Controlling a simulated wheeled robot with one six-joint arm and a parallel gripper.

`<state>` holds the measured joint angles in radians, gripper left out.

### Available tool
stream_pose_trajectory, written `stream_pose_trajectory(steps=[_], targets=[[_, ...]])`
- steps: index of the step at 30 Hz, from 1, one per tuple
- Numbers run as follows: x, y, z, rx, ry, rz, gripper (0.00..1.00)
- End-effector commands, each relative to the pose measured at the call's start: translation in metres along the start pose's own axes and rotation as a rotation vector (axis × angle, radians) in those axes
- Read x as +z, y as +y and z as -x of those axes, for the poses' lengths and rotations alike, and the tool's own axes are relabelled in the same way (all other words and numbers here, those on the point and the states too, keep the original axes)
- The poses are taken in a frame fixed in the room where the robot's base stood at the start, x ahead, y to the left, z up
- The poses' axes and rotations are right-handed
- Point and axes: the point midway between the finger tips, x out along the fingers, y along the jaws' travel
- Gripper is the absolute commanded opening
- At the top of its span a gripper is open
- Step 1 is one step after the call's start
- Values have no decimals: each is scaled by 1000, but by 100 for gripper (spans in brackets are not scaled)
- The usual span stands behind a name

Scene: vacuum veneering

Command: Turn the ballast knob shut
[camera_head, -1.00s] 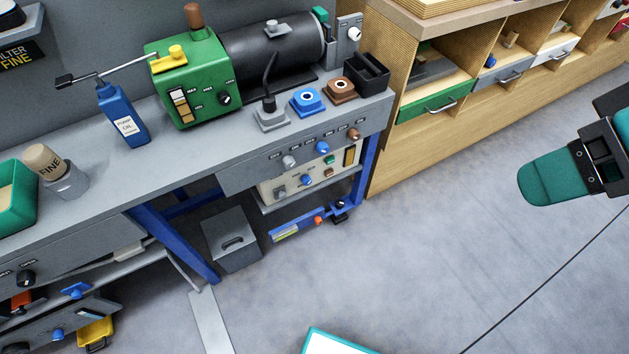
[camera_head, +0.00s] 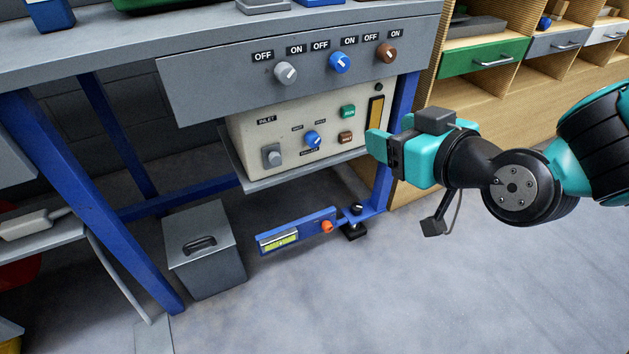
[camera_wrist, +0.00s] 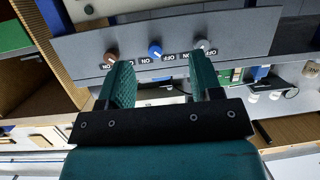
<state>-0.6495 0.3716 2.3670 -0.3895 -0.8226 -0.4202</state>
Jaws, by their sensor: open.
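A cream box (camera_head: 250,135) sits on a shelf under the bench. A small blue knob (camera_head: 313,139) with a white pointer mark is on its front; the small labels around it are too fine to read surely, so I cannot confirm it is the ballast knob. A grey knob (camera_head: 273,156) is to its left under an INLET label. My gripper (camera_head: 374,145) is open and empty, right of the box and apart from the knobs. In the wrist view my gripper (camera_wrist: 162,80) shows its two fingers spread below the upper panel, hiding much of the box.
Above the box, a grey panel (camera_head: 215,85) carries a grey, a blue and a brown knob with OFF and ON labels. A blue bench leg (camera_head: 405,95) stands right of the box. A grey lidded bin (camera_head: 205,260) and a blue bar (camera_head: 300,230) are below. Open floor lies right.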

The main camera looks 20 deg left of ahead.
Motion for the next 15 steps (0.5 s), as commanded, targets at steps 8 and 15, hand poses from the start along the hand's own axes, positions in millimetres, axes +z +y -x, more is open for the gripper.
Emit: stream_pose_trajectory(steps=[8, 15], targets=[[108, -21, -61, 62, 205, 102, 59], [128, -27, -73, 92, 282, 139, 59]])
